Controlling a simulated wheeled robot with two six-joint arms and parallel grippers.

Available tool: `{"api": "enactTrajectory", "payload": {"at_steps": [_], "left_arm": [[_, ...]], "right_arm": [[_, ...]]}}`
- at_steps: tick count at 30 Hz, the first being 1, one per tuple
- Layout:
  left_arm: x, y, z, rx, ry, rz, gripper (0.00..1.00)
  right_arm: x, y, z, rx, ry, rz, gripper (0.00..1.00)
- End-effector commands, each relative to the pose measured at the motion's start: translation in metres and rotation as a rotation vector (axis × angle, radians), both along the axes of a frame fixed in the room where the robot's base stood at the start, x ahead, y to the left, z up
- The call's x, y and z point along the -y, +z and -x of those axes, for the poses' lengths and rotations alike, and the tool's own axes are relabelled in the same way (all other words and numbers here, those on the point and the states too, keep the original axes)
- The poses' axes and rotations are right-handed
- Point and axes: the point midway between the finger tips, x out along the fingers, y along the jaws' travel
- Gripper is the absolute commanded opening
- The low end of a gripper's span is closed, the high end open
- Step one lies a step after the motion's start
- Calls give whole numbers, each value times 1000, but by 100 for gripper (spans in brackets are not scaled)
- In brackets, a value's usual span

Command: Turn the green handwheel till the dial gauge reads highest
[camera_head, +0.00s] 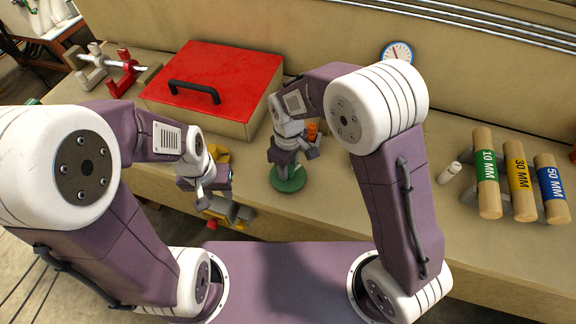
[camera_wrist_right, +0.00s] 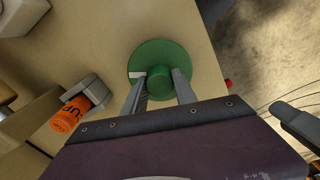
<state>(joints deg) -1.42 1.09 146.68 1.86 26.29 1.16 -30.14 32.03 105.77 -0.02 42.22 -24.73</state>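The green handwheel (camera_head: 289,180) lies flat on the bench, below my right gripper (camera_head: 284,166). In the right wrist view the handwheel (camera_wrist_right: 178,51) is a green disc with a raised round hub and a pale mark at its left. The fingers of my right gripper (camera_wrist_right: 160,78) stand on either side of the hub and seem to touch it. The dial gauge (camera_head: 398,53), white-faced with a blue rim and a red needle, stands at the back; its reading is too small to tell. My left gripper (camera_head: 205,194) is away to the left; its fingers are unclear.
A red-lidded box (camera_head: 228,77) stands behind my arms. A yellow and grey fixture (camera_head: 240,214) is by the front edge. An orange cylinder (camera_wrist_right: 68,118) lies beside the handwheel. A white bottle (camera_head: 450,173) and cylinders marked 10, 30 and 50 MM (camera_head: 518,172) are at right.

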Motion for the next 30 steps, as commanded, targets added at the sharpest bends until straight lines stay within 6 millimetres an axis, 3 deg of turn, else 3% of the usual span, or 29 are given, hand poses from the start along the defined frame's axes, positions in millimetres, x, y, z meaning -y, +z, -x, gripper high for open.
{"api": "enactTrajectory", "payload": {"at_steps": [8,30], "left_arm": [[0,4,0,0,0,0,36],[0,25,0,0,0,0,36]], "right_arm": [[0,2,0,0,-52,0,0],[0,2,-1,1,-480,-1,0]]}}
